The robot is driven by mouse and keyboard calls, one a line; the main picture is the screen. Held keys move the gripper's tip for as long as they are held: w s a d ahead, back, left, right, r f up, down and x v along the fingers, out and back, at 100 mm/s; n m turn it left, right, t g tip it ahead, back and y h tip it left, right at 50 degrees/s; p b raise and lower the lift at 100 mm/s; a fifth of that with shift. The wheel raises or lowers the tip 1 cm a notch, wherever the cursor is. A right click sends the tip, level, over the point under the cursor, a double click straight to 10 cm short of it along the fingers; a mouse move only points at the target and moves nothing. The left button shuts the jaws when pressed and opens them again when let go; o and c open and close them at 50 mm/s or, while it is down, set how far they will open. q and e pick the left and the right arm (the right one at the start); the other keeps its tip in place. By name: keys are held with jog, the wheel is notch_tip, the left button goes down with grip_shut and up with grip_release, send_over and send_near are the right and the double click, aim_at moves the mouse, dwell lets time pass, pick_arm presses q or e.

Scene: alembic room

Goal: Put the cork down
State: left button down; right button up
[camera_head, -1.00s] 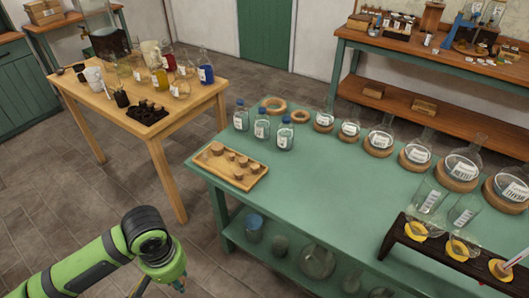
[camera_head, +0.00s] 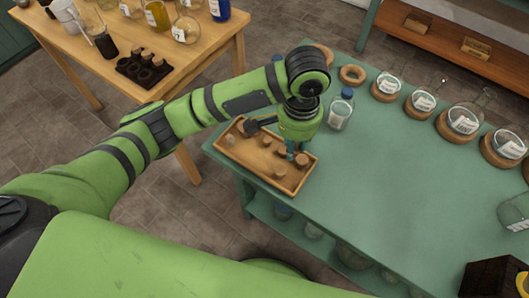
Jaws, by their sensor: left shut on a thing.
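A wooden tray (camera_head: 246,160) lies on the near left corner of the green table, with several brown corks standing in it. My left arm reaches in from the left, and my left gripper (camera_head: 294,153) points down over the tray's right end. It is shut on a cork (camera_head: 302,160) at its fingertips, low over the tray. The fingers partly cover the cork, and I cannot tell whether its base touches the tray floor. Another cork (camera_head: 278,172) stands near the tray's front edge. My right gripper is out of view.
A labelled jar (camera_head: 341,108) stands just right of my gripper, and a cork ring (camera_head: 352,75) lies behind it. Round flasks on cork rings line the back edge. The green table's middle (camera_head: 400,190) is clear. A wooden table (camera_head: 200,65) with glassware stands behind my arm.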

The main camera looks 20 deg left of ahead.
pick_arm(q)
jog(key=a+m+b, duration=0.1)
jog(key=m, duration=0.1)
jog(key=s+a+f+m+b, duration=0.1)
jog(key=m, duration=0.2)
jog(key=shift+a+f, duration=0.2)
jog(key=a+f, duration=0.1)
jog(key=a, duration=0.1)
jog(key=w+a+f, duration=0.1)
jog(key=a, duration=0.1)
jog(key=a+f, duration=0.2)
jog(key=shift+w+a, duration=0.15)
jog(key=shift+w, duration=0.25)
notch_tip(320, 180, down, 3)
jog(key=shift+f+p, duration=0.1)
jog(key=shift+p, duration=0.4)
jog(key=shift+f, duration=0.45)
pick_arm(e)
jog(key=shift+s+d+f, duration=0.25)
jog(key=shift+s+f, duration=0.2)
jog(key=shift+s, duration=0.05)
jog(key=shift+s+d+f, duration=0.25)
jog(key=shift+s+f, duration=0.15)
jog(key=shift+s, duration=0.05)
pick_arm(q)
jog(key=c, duration=1)
grip_release()
jog(key=shift+f, duration=0.15)
